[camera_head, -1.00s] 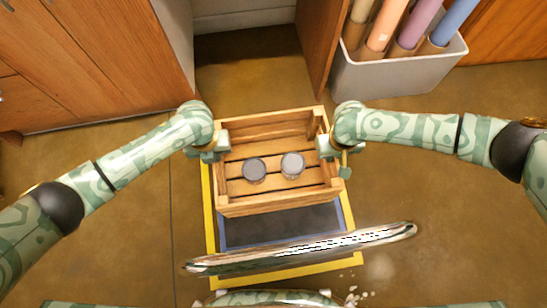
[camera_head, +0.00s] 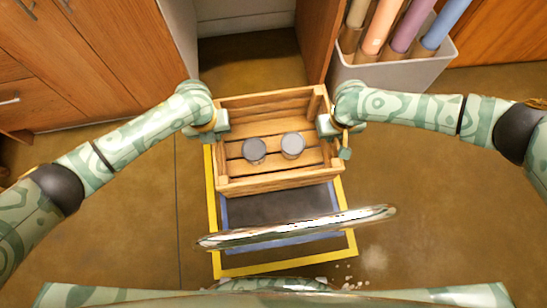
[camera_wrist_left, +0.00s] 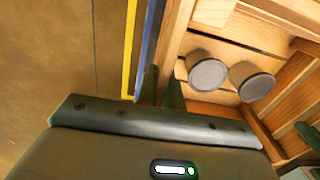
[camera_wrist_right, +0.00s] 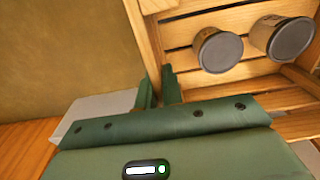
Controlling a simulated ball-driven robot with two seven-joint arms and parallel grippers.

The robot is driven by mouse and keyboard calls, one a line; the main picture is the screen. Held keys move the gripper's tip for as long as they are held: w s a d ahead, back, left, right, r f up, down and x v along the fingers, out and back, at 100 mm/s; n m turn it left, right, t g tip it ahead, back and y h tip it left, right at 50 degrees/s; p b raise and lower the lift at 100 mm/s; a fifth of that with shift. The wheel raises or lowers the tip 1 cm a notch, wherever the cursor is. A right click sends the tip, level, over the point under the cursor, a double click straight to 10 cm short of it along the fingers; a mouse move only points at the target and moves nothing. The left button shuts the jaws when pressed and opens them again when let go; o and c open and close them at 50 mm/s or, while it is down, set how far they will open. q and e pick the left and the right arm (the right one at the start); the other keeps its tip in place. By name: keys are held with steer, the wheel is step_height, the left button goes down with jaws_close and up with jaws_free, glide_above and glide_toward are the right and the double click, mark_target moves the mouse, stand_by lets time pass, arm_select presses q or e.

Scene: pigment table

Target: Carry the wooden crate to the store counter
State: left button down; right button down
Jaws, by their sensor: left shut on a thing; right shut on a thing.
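The wooden crate (camera_head: 268,185) is a slatted open box held between my two arms in the head view. Two grey-lidded jars (camera_head: 254,150) (camera_head: 293,145) stand inside it. My left gripper (camera_head: 217,126) is shut on the crate's left side. My right gripper (camera_head: 328,127) is shut on its right side. In the left wrist view, the crate wall (camera_wrist_left: 178,30) sits between the fingers (camera_wrist_left: 163,88). In the right wrist view, the crate wall (camera_wrist_right: 146,45) meets the fingers (camera_wrist_right: 158,90). I cannot identify the store counter in these frames.
A yellow-bordered floor mat (camera_head: 215,225) with a dark middle lies below the crate. A pale bin (camera_head: 395,72) with several coloured rolls stands at the upper right. Wooden cabinets (camera_head: 85,60) stand at the upper left. A wooden panel (camera_head: 318,35) stands beyond the crate.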

arm_select(q)
steer(key=shift+w+a+r, duration=0.1)
steer(key=shift+r, duration=0.05)
arm_select(e)
steer(key=shift+w+r, duration=0.1)
steer(key=shift+r, duration=0.05)
